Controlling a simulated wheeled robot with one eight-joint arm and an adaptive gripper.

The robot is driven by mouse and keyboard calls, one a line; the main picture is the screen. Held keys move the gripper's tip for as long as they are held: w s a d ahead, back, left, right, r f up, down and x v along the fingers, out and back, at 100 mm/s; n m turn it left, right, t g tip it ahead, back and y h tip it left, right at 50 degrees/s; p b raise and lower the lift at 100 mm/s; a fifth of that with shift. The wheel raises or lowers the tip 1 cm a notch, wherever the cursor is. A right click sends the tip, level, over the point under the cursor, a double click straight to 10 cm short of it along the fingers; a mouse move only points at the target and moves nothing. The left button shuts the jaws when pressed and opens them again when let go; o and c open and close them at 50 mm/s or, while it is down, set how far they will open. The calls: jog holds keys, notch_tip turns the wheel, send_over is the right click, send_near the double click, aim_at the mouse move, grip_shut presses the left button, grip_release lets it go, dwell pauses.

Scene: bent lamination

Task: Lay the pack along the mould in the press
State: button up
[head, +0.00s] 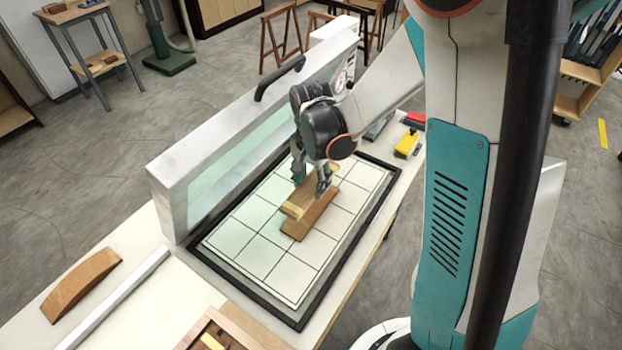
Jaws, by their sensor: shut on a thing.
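The press is open, its framed lid (250,130) standing raised at the back left of a white gridded bed (262,248) with a black rim. A brown wooden block, seemingly the mould (309,222), lies at a slant on the bed. A lighter wooden strip with a pale yellow end, seemingly the pack (298,205), is beside or over the mould's upper left side; I cannot tell if they touch. My gripper (311,183) points down over the bed, shut on the pack. Its fingers hide part of the strip.
A curved wooden piece (81,284) and a pale bar (114,298) lie on the bench at left. A wooden tray (206,330) is at the bottom edge. A yellow block (406,144) sits beyond the press at right. Much of the bed is clear.

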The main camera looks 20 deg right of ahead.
aim_at(311, 204)
jog(key=shift+f+b, duration=1.85)
jog(key=shift+f, duration=1)
jog(key=shift+f+b, duration=0.6)
jog(key=shift+b, duration=0.1)
jog(key=o, duration=1.2)
notch_tip(311, 204, up, 12)
jog(key=shift+f, duration=0.25)
jog(key=shift+s+r, duration=0.15)
jog(key=shift+r, duration=0.3)
jog(key=s+r+n+t, duration=0.3)
jog(key=s+r+n, duration=0.1)
jog(key=s, duration=0.3)
jog(key=s+r+n+t, duration=0.4)
jog(key=s+n, duration=0.2)
jog(key=s, duration=0.1)
jog(key=shift+s+n, duration=0.3)
jog(key=shift+s, duration=0.05)
